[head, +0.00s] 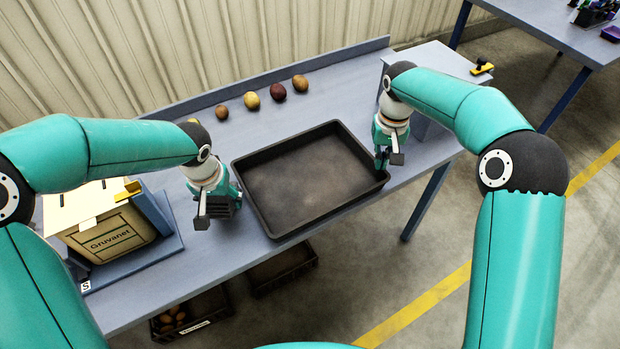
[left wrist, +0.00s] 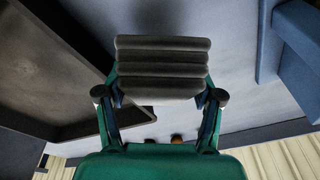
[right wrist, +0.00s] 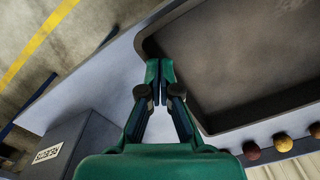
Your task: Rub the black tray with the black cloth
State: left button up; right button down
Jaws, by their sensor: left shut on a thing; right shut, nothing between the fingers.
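The black tray (head: 310,178) lies on the grey-blue table, empty, with a brownish dusty film on its floor. My left gripper (head: 217,203) is shut on the folded black cloth (head: 224,209), just left of the tray. In the left wrist view the cloth (left wrist: 162,66) shows as a ribbed dark-grey pad across the fingers, with the tray (left wrist: 50,70) beside it. My right gripper (head: 381,165) is shut and empty at the tray's right end. In the right wrist view its fingertips (right wrist: 159,80) are together at the tray's wall; I cannot tell whether they touch it.
Several potatoes (head: 278,92) lie in a row behind the tray. A box marked Gruvanet (head: 105,238) stands at the left end of the table. A grey housing (head: 440,62) stands at the right end. Crates (head: 283,270) lie below the table.

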aim_at(220, 200)
pick_arm(q)
jog(key=shift+f+b, duration=0.35)
jog(key=shift+f, duration=0.1)
pick_arm(e)
jog(key=shift+f, duration=0.65)
